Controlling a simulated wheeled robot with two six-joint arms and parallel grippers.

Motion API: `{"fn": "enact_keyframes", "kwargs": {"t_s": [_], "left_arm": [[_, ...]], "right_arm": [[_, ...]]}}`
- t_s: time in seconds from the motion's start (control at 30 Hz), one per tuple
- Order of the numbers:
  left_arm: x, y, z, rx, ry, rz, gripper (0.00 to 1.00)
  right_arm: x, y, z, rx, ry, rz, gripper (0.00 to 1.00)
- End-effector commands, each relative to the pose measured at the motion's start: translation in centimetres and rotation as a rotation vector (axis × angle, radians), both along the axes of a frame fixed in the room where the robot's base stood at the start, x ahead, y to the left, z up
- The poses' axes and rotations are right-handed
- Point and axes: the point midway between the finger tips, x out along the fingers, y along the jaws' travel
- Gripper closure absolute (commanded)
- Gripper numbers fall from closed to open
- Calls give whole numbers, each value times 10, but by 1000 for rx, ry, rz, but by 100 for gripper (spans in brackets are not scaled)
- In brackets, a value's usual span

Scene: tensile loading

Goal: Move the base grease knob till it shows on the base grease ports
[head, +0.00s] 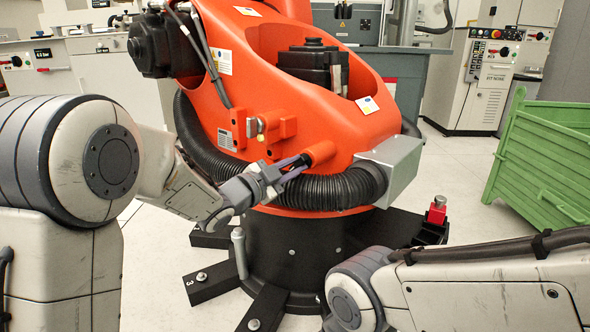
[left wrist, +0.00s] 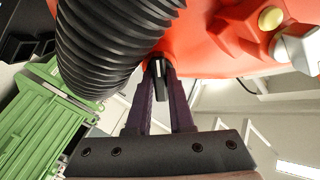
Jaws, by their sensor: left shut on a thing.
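The base grease knob (left wrist: 159,79) is small and black with a pale mark, in the left wrist view. It sits at the orange robot's base, between the fingertips of my left gripper (left wrist: 160,82). In the head view my left gripper (head: 303,161) reaches in from the left to a short round orange boss (head: 320,153) low on the orange robot (head: 340,120). The fingers are shut on the knob and mostly hide it there. Any marking for the base grease ports is too small or hidden to read. My right gripper is out of view; only its arm shows at lower right.
A thick black ribbed hose (head: 310,190) curves just below the boss and lies close to my left fingers in the wrist view. A grey metal box (head: 400,164) is to the right. A green crate (head: 545,160) stands at far right. Black base feet (head: 212,282) spread over the floor.

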Motion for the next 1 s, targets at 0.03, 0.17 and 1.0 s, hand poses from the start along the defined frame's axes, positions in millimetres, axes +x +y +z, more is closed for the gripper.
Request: {"fn": "enact_keyframes", "kwargs": {"t_s": [0.03, 0.17, 1.0], "left_arm": [[0, 1, -1, 10, -5, 1, 100], [-1, 0, -1, 24, -16, 0, 100], [-1, 1, 0, 27, -20, -1, 50]], "right_arm": [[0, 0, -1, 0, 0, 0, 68], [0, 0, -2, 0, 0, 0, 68], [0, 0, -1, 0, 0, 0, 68]]}}
